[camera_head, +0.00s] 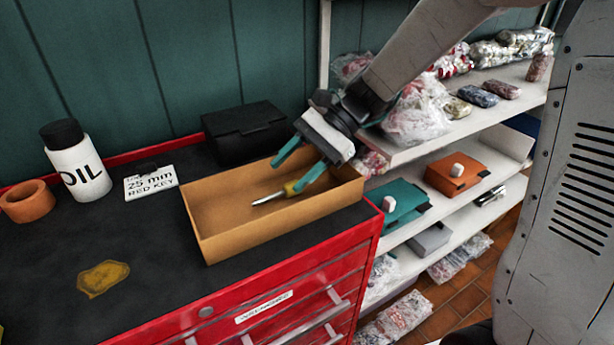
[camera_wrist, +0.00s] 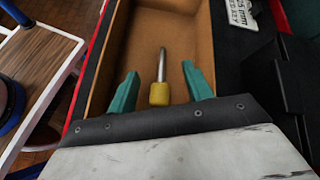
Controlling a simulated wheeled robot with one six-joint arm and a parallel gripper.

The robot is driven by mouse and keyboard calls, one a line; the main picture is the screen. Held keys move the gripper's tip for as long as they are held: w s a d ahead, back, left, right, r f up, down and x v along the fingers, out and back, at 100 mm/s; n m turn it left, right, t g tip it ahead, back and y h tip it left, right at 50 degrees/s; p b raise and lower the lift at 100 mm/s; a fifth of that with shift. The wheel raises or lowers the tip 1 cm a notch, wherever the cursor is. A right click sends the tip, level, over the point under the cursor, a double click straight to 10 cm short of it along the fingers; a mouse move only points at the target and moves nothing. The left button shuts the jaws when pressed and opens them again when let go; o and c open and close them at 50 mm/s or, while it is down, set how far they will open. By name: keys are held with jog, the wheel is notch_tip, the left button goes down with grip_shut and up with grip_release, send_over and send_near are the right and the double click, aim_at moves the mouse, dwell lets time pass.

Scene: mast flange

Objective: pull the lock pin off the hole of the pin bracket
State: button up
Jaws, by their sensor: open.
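A pin-like piece with a steel shaft (camera_head: 268,198) and a yellow head lies in the brown open box; I cannot tell for sure that it is the lock pin. In the wrist view its yellow head (camera_wrist: 159,94) shows between the two teal fingers, with the shaft pointing away from my gripper. My gripper (camera_head: 285,177) is open over the right part of the box, fingers apart on either side of the head. It also shows in the wrist view (camera_wrist: 161,80). Whether a finger touches the head is unclear. No pin bracket shows in either view.
The brown box (camera_head: 228,252) stands on a red tool cabinet (camera_head: 325,262). Behind it is a black case (camera_head: 243,130). An oil bottle (camera_head: 78,165), a brown ring (camera_head: 28,202) and a label card (camera_head: 150,184) are at left. Loaded shelves (camera_head: 462,123) stand at right.

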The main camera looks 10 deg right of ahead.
notch_tip(320, 180, up, 3)
jog(key=shift+f, duration=0.15)
jog(key=s+d+r, duration=0.2)
jog(key=s+d, duration=0.1)
jog(key=s, duration=1.2)
jog(key=shift+s, duration=0.35)
jog(key=shift+d, duration=0.15)
jog(key=s+d+n+t+h, duration=0.4)
jog(key=d+n+h, duration=0.6)
jog(key=d, duration=0.3)
jog(key=shift+s+h, duration=0.4)
jog(key=shift+s, duration=0.15)
